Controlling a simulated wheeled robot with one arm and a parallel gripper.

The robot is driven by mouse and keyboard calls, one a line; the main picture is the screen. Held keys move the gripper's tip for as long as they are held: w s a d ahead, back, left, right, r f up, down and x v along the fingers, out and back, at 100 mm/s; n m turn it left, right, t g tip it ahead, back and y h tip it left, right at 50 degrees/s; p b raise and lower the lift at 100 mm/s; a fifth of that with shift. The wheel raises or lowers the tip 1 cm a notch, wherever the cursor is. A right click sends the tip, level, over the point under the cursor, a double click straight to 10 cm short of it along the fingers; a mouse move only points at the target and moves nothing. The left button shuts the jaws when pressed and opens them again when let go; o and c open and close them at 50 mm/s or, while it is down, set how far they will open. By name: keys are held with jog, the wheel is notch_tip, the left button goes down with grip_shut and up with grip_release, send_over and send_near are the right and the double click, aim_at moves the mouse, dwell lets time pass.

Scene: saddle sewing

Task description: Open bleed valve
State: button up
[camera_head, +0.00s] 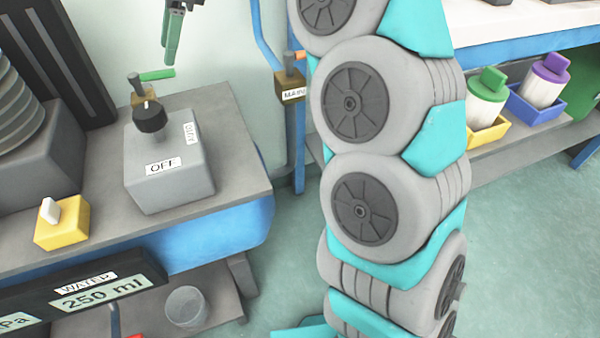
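No label reading "bleed" can be made out. A small brass valve (143,97) with a green lever (158,75) stands behind the grey switch box on the bench; its lever points right, roughly level. Another brass valve (291,88), its label partly legible as "MAIN", sits on the blue pipe and has an orange lever end. Slim green parts at the top edge look like the fingers of my gripper (172,38). They point down above the green lever, apart from it in the picture. Their opening is unclear, and the rest of the gripper is out of frame.
The grey switch box (168,170) has a black knob and an "OFF" label. A yellow switch box (62,224) stands left of it. A "250 ml" display (105,290) and a clear cup (186,306) are below. My arm fills the centre. Lidded containers (488,97) stand right.

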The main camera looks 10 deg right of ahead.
jog(key=s+d+f+n+g+h+b, duration=0.1)
jog(key=s+d+f+n+h+b, duration=0.2)
jog(key=s+d+f+n, duration=0.7)
jog(key=s+d+f+b, duration=0.2)
jog(key=s+d+f, duration=0.4)
jog(key=s+d, duration=0.3)
jog(key=shift+d+f+n, duration=0.4)
jog(key=shift+d, duration=0.35)
